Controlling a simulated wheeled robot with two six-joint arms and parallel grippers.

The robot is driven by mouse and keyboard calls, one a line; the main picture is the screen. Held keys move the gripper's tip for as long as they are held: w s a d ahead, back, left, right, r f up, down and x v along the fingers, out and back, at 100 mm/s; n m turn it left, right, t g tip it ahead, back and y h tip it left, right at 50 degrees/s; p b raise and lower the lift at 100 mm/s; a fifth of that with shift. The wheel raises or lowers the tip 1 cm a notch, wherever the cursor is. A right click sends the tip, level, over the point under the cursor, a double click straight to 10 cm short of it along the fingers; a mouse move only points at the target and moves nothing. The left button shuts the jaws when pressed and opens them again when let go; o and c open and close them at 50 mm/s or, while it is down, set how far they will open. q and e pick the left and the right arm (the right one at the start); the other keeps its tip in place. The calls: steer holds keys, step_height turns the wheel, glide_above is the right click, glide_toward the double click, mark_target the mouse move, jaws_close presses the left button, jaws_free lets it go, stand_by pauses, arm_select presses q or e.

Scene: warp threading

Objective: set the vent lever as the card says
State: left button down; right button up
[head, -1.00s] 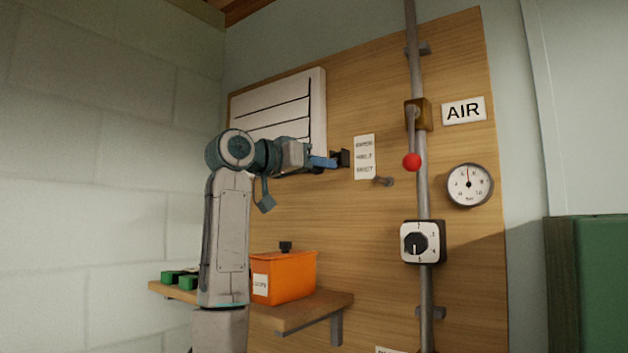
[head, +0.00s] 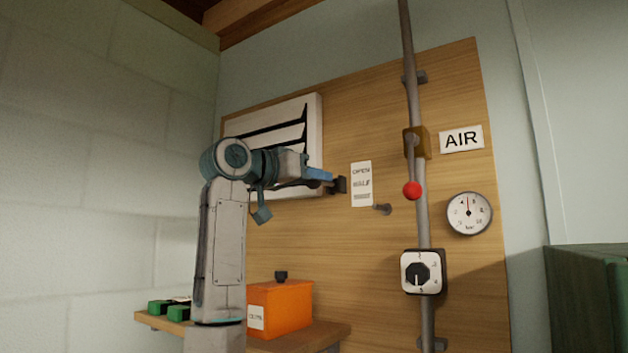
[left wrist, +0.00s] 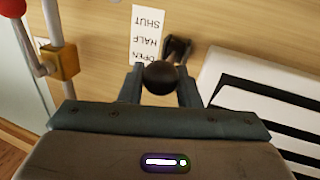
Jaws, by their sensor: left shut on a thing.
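The vent (head: 314,140) is a white louvre at the upper left of the wooden board, with dark gaps between its slats. My left gripper (head: 338,184) is at the vent's right side, shut on the vent lever's dark round knob, which shows between the fingers in the left wrist view (left wrist: 160,77). A dark bracket (left wrist: 178,47) sits behind it; the lever's shaft is mostly hidden. A white scale strip (head: 361,184) beside it reads OPEN, HALF, SHUT from top to bottom; it shows upside down in the left wrist view (left wrist: 147,35). I see no readable instruction card. My right gripper is out of view.
A pipe (head: 421,200) right of the strip carries a red-knobbed lever (head: 412,190) and a dial switch (head: 417,273). A gauge (head: 469,213), an AIR sign (head: 461,139) and a peg (head: 383,209) are nearby. An orange box (head: 280,308) stands on the shelf below.

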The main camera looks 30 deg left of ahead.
arm_select(q)
steer(key=c, duration=1.1)
jaws_free()
steer(key=shift+s+r, duration=0.1)
steer(key=shift+s, duration=0.05)
steer(key=shift+a, duration=0.1)
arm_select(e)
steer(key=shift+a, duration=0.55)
arm_select(q)
steer(key=shift+s, duration=0.1)
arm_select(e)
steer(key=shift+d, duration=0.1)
arm_select(q)
steer(key=shift+s+a+f+b, duration=0.1)
steer(key=shift+s+f+b, duration=0.15)
steer(key=shift+b, duration=0.2)
steer(key=b+v, duration=0.2)
steer(key=v, duration=0.3)
steer(key=b+v, duration=0.3)
steer(key=v, duration=0.2)
steer(key=shift+s+r, duration=0.1)
steer(key=shift+r, duration=0.1)
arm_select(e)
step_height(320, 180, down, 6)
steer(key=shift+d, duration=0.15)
arm_select(q)
steer(key=shift+a, duration=0.1)
